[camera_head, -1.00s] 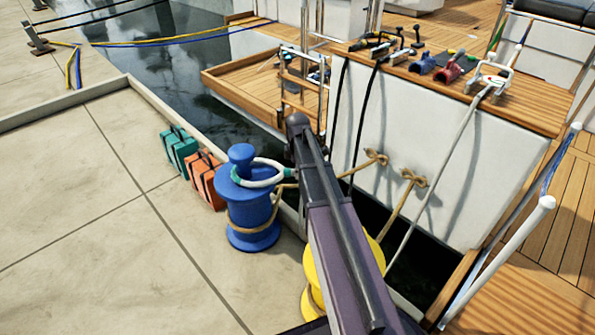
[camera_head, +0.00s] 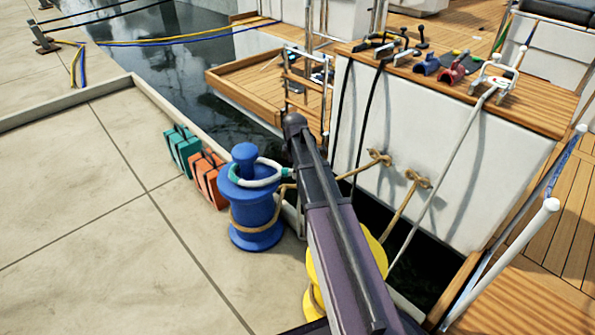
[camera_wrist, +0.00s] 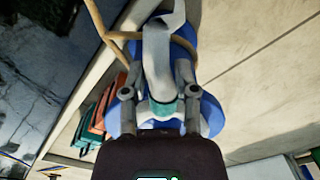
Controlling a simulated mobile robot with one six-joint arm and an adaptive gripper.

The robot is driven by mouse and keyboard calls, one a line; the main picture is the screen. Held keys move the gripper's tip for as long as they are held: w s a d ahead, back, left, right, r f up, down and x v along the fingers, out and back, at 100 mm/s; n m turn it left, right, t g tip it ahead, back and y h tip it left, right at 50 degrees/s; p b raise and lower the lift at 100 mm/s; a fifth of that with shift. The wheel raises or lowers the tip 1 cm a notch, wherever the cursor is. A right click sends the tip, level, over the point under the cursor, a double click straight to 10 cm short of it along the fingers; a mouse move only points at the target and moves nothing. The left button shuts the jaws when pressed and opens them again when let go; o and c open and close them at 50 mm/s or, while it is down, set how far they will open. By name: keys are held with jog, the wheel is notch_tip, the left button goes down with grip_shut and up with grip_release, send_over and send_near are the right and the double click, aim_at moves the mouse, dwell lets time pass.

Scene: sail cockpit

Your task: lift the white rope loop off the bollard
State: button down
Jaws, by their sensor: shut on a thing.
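The blue bollard (camera_head: 255,213) stands on the quay edge, upright. The white rope loop (camera_head: 263,183), with teal bands, sits around its upper post. The loop's right side reaches toward my arm, which hides part of that area. My gripper is hidden in the head view. In the wrist view my gripper (camera_wrist: 158,97) is shut on the loop, whose teal band (camera_wrist: 164,108) and pale strand (camera_wrist: 157,62) lie between the fingers. The blue bollard (camera_wrist: 184,60) shows behind it. I cannot tell how much of the loop clears the post.
A tan rope (camera_head: 270,222) wraps the bollard's waist and runs toward the boat. A yellow bollard (camera_head: 376,256) stands partly behind my arm. Teal (camera_head: 184,150) and orange (camera_head: 207,180) cases lie left of the blue bollard. Bare quay is free at left.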

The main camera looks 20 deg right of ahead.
jog(key=shift+w+a, duration=0.1)
jog(key=shift+a, duration=0.15)
jog(key=shift+w+a, duration=0.25)
jog(key=shift+a, duration=0.3)
jog(key=shift+r, duration=0.1)
notch_tip(320, 180, up, 17)
jog(key=p, duration=1.7)
dwell(2.1)
jog(key=shift+r, duration=0.15)
